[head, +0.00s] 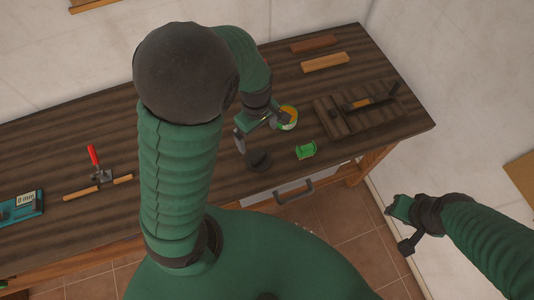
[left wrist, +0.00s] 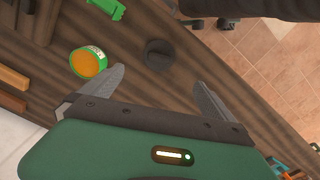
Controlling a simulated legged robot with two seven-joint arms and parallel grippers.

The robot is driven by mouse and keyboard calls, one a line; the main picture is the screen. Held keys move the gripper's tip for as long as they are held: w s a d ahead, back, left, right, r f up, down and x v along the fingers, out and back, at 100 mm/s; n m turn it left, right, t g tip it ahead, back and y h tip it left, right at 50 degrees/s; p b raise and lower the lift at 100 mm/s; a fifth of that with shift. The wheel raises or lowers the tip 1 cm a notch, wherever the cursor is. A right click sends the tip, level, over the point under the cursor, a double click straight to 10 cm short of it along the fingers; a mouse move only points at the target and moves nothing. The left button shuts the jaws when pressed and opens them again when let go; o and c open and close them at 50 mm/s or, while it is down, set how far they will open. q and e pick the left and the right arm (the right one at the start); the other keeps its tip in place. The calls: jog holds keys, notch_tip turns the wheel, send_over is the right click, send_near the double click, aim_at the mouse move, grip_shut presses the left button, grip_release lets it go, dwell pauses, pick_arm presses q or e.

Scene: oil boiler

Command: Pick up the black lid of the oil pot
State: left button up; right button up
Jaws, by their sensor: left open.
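The black lid (head: 259,160) looks like a dark round disc with a small knob, lying on the brown wooden bench. In the left wrist view the lid (left wrist: 158,54) shows just beyond the gap between my left fingertips. My left gripper (head: 257,134) is open and empty above the bench; its fingers (left wrist: 159,79) are spread on either side of the lid's line. The oil pot (left wrist: 88,62) is a green can with orange contents, without a cover, beside the left finger; the head view shows it (head: 288,117) partly behind the gripper. My right gripper (head: 402,222) hangs off the bench.
A small green object (head: 306,150) lies near the lid. A dark wooden tray (head: 325,110) with tools and two wooden blocks (head: 325,62) are at the right and back. A red-handled tool (head: 95,160) and a teal gauge (head: 22,207) lie left. Bench front is clear between them.

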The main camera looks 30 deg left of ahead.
pick_arm(q)
jog(key=b, duration=0.1)
send_over(259, 156)
jog(key=d, duration=0.1)
jog(key=f, duration=0.9)
jog(key=shift+d+f, duration=0.1)
jog(key=shift+d, duration=0.1)
jog(key=f, duration=0.2)
jog(key=a+f, duration=0.1)
jog(key=f, duration=0.2)
jog(key=a+f+p, duration=0.1)
jog(key=f, duration=0.1)
jog(key=shift+s+f, duration=0.15)
jog(key=shift+d+f, duration=0.15)
jog(key=shift+f, duration=0.1)
jog(key=shift+w+d, duration=0.2)
jog(key=shift+d, duration=0.05)
jog(key=shift+r, duration=0.1)
jog(key=shift+c, duration=1.3)
jog(key=shift+s, duration=0.1)
jog(key=c, duration=0.5)
jog(key=shift+a, duration=0.15)
jog(key=c, duration=0.5)
pick_arm(e)
jog(key=shift+d+f, duration=0.1)
jog(key=shift+d, duration=0.4)
pick_arm(q)
jog(key=shift+r, duration=0.1)
pick_arm(e)
jog(key=shift+f, duration=0.1)
